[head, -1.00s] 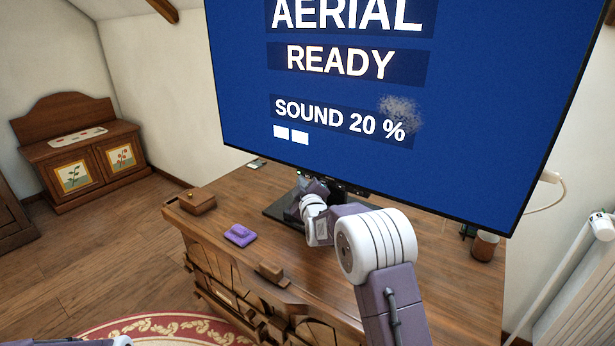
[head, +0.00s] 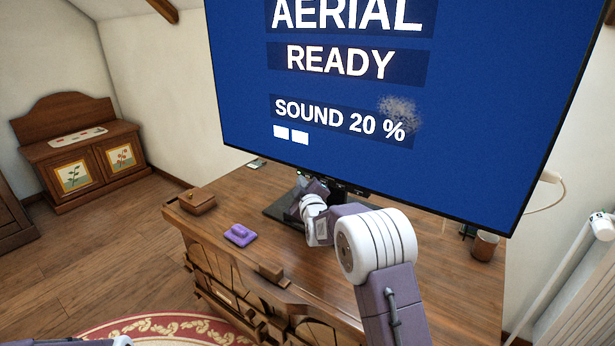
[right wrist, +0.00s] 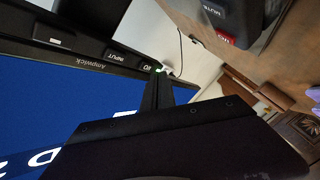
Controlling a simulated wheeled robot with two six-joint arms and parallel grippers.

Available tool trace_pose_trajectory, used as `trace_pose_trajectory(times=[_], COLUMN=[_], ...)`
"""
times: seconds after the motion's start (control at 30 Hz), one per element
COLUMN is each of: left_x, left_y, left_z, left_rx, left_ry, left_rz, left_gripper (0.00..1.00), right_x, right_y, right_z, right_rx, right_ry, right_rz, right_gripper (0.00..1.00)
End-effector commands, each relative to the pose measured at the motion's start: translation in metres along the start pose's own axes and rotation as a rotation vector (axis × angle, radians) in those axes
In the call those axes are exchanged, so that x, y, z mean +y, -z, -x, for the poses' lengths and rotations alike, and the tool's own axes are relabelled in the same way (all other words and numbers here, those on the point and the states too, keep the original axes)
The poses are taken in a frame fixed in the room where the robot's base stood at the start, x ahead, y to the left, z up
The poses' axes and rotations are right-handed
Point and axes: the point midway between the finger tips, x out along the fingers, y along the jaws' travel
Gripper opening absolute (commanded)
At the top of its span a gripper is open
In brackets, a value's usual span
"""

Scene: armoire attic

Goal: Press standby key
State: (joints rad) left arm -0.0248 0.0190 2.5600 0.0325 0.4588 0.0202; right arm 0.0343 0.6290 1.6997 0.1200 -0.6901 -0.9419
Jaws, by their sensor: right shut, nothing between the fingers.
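The television (head: 390,100) is lit blue and reads AERIAL, READY and SOUND 20 %. In the right wrist view, its lower bezel (right wrist: 85,66) has a key labelled INPUT (right wrist: 117,56) and another label partly covered by my finger. A small green light shows beside the fingertips. My right gripper (head: 310,187) reaches under the bezel in the head view. In the right wrist view the shut, empty gripper (right wrist: 158,76) has its tips at the bezel's edge, close to the green light. I cannot tell whether they touch. No label reading standby is legible. My left gripper is out of view.
The television stands on a wooden cabinet (head: 440,275). A brown box (head: 197,201) and a purple object (head: 240,235) lie left of my right arm; a brown cup (head: 485,246) stands at right. A dark device marked MUTE (right wrist: 235,15) shows in the right wrist view.

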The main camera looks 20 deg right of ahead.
Motion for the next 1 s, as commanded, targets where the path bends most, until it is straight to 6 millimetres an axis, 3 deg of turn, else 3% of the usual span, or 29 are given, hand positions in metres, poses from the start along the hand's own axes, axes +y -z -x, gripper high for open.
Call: trace_pose_trajectory(times=[1.0], left_x=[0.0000], left_y=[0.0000], left_z=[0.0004], left_rx=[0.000], left_ry=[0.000], left_rz=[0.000], left_gripper=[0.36], right_x=[0.0035], right_y=[-0.0049], right_z=[-0.0060], right_rx=[0.000], right_ry=[0.000], right_rz=[0.000], right_gripper=[0.00])
